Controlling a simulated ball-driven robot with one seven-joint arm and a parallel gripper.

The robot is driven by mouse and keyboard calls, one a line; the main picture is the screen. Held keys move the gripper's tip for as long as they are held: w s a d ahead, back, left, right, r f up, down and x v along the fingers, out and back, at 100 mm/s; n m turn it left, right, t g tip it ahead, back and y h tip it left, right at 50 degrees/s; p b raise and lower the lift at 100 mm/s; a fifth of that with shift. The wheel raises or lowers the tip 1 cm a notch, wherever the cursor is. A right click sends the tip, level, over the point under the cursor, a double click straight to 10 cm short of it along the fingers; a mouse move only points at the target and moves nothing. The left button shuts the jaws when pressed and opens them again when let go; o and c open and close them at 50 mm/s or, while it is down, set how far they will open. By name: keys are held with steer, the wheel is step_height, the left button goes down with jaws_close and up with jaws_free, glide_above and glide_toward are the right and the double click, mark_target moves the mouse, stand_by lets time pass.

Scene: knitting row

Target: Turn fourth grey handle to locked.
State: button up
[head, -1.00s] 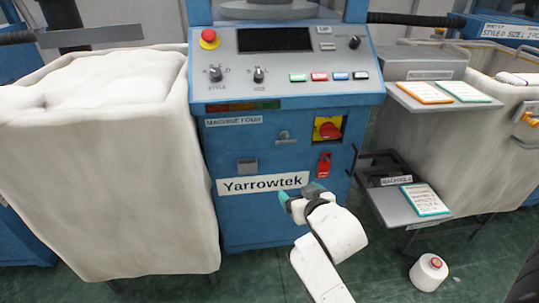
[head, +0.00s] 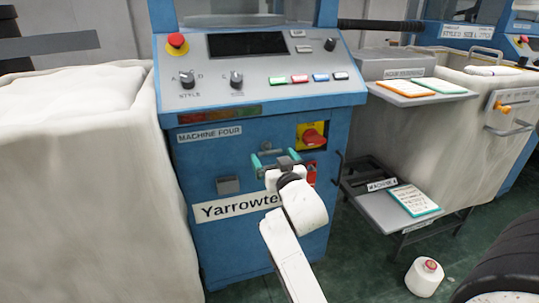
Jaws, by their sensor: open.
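A small grey handle (head: 267,149) sits on the blue front of the machine labelled MACHINE FOUR, below the control panel and left of a red knob on a yellow plate. Its lower part is partly hidden by my gripper, and I cannot read its position. My gripper (head: 275,158) is open, with its two teal fingertips spread to the left and right just in front of and below the handle. I cannot tell whether the fingertips touch it.
The red knob (head: 313,138) is close to the right of my gripper. A pale fabric bin (head: 90,190) stands at left. At right are grey shelves with cards (head: 416,201), and a white yarn cone (head: 425,277) on the green floor. A dark rounded shape fills the lower right corner.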

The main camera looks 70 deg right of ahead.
mark_target(270, 151)
steer(key=shift+x, duration=1.85)
steer(key=shift+c, duration=0.2)
steer(key=c, duration=0.8)
